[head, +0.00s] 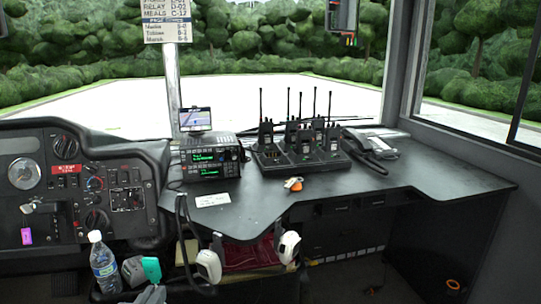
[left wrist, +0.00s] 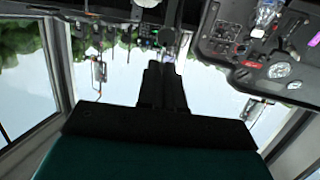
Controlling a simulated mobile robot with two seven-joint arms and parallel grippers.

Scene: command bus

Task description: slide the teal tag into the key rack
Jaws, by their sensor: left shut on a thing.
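A broad teal surface fills the bottom there. The tag cannot be made out between the fingers. My right gripper is not in view.
The black desk (head: 440,185) carries a radio unit (head: 211,162), handheld radios in a charger (head: 300,155), a phone (head: 372,147) and an orange tag (head: 293,184). The bottle (head: 104,268) stands left. A pole (head: 172,85) rises behind the desk. The desk's right part is clear.

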